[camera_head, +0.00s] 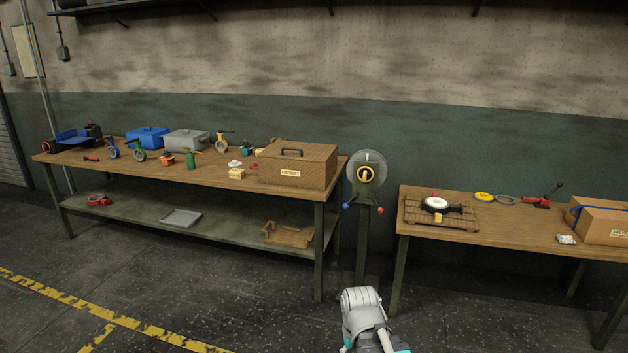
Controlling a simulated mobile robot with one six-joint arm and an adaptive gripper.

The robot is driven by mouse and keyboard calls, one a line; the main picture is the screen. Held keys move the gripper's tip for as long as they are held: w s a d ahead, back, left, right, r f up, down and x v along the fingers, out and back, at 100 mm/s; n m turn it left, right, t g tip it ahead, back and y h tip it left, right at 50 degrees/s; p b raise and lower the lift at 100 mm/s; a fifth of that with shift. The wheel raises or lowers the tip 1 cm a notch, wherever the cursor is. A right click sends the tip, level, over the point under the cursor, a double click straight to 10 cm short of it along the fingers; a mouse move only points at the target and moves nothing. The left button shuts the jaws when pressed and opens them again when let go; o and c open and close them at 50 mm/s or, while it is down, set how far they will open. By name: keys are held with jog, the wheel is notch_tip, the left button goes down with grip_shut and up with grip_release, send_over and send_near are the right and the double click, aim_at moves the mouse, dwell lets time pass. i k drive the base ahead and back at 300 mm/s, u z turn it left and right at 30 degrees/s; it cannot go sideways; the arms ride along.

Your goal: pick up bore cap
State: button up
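No part is clearly marked as the bore cap. A white round disc (436,203), which looks like a cap, lies over the bore of a dark valve body (455,208) on the right bench. The valve body lies on a brown wire rack (422,217), with a yellow piece at its front and a red bit behind. Grey and teal links of my arm show at the bottom centre, well short of both benches. My gripper is not visible.
The left bench (205,171) holds valves, blue and grey bins and a large brown case (298,165). A stand with a round disc (367,174) fills the gap before the right bench (520,231). A cardboard box (602,221) sits far right. Floor in front is clear.

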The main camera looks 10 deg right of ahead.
aim_at(437, 202)
jog(key=i, duration=1.65)
jog(key=z, duration=0.55)
jog(key=i, duration=0.8)
jog(key=z, duration=0.5)
jog(key=i, duration=0.75)
jog(key=z, duration=0.3)
